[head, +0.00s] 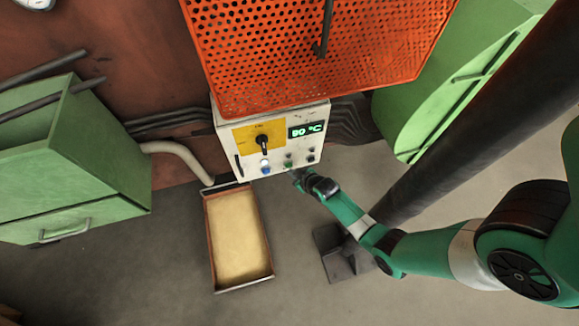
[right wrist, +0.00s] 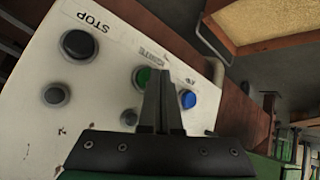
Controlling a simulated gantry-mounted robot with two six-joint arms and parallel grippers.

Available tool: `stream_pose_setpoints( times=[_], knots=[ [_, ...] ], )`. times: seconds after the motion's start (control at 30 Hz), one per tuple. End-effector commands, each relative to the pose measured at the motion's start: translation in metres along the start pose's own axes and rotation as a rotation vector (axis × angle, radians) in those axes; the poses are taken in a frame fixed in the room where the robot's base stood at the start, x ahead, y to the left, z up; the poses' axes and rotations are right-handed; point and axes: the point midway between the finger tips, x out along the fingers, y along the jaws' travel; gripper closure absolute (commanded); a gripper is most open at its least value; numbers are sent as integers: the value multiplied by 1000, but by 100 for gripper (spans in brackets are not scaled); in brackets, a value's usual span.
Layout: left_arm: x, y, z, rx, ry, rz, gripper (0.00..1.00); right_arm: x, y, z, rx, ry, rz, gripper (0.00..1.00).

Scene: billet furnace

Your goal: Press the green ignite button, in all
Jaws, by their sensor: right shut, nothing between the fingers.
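The green ignite button (right wrist: 142,77) sits on the white control panel under an "IGNITE" label in the right wrist view. In the head view the green button (head: 288,162) is on the panel's lower front. My right gripper (right wrist: 163,74) is shut and empty, its fingertips over the panel just beside the green button, between it and the blue button (right wrist: 187,99). The fingers partly cover the green button's edge. I cannot tell whether they touch the panel. In the head view my right gripper (head: 297,175) is at the panel's lower edge. My left gripper is out of view.
The panel also has a black stop button (right wrist: 77,44), grey lamps or buttons, a black knob (head: 262,140) on a yellow plate and a green display (head: 305,130). An orange perforated guard (head: 250,60) overhangs it. A sand-filled tray (head: 210,245) lies below left.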

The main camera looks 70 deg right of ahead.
Motion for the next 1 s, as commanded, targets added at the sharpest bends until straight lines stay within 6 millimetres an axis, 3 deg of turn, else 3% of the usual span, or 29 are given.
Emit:
stream_pose_setpoints(
  times=[1.0],
  knots=[
    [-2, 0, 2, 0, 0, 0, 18, 6, 4, -4, 2, 1, 0, 100]
  ],
)
